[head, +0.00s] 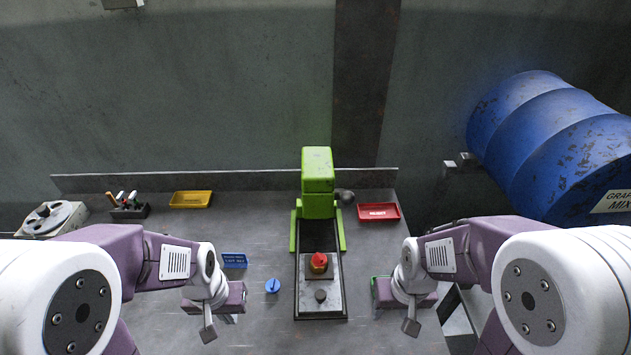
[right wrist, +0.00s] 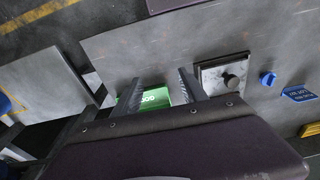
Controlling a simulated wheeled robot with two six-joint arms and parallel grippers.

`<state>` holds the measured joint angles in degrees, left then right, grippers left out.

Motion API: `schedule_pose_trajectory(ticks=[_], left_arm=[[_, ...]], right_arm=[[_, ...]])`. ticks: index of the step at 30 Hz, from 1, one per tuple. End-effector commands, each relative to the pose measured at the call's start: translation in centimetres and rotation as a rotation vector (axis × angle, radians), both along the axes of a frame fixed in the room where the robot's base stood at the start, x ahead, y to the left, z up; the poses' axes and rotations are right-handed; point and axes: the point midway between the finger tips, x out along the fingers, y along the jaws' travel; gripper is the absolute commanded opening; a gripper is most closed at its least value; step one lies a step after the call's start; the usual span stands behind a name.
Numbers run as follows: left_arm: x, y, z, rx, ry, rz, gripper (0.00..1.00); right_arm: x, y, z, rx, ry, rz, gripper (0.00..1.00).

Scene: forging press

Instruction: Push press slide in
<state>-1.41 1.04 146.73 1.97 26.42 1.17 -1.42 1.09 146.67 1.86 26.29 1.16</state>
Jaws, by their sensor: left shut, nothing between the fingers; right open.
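The green press (head: 318,180) stands at the back middle of the table. Its slide, a grey plate (head: 333,302), lies on a dark base in front of the green head, pulled out toward me. A dark round knob (head: 320,296) sits on its near end and a red piece (head: 319,261) behind it. The slide plate (right wrist: 210,76) and knob (right wrist: 234,82) also show in the right wrist view. My left gripper (head: 231,319) is shut and empty, left of the slide. My right gripper (head: 377,314) is right of the slide; its open fingers (right wrist: 159,86) show empty in the right wrist view.
A green GOOD bin (right wrist: 150,97) lies below my right gripper. A red REJECT bin (head: 378,212), a yellow bin (head: 191,199) and a blue bin (head: 234,261) stand around the press. A blue knob (head: 272,286) is left of the slide. A blue drum (head: 540,135) is at right.

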Motion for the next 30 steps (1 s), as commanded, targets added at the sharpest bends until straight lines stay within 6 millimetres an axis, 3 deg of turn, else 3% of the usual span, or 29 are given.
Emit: schedule_pose_trajectory(ticks=[4, 7, 10, 14, 17, 19, 22, 27, 30], left_arm=[[0.0, 0.0, 0.0, 0.0, -0.001, -0.001, 0.0], [0.1, 0.0, 0.5, 0.001, -0.001, -0.001, 0.0], [0.1, 0.0, 3.6, 0.001, -0.002, -0.002, 0.0], [0.1, 0.0, 7.4, 0.001, -0.002, -0.002, 0.0], [0.1, 0.0, 10.0, 0.001, -0.003, -0.002, 0.0], [0.1, 0.0, 11.2, 0.001, -0.003, -0.002, 0.0], [0.1, 0.0, 11.6, 0.001, -0.002, -0.002, 0.0], [0.1, 0.0, 11.3, 0.001, -0.002, -0.002, 0.0], [0.1, 0.0, 11.7, 0.001, -0.002, -0.002, 0.0]], right_arm=[[0.1, 0.0, 0.1, -0.006, -0.002, 0.055, 0.5], [4.4, 0.3, 1.9, -0.024, -0.065, 0.177, 0.5], [8.6, 3.0, 4.2, -0.039, -0.068, 0.363, 0.5], [11.6, 8.3, 4.9, -0.05, -0.033, 0.585, 0.5], [11.5, 12.4, 4.2, -0.052, 0.016, 0.707, 0.5], [10.3, 14.2, 3.3, -0.055, 0.059, 0.766, 0.5], [8.8, 15.2, 2.4, -0.059, 0.096, 0.809, 0.5], [8.8, 15.3, 1.8, -0.059, 0.094, 0.812, 0.5], [8.7, 15.3, 0.5, -0.059, 0.097, 0.811, 0.5]])
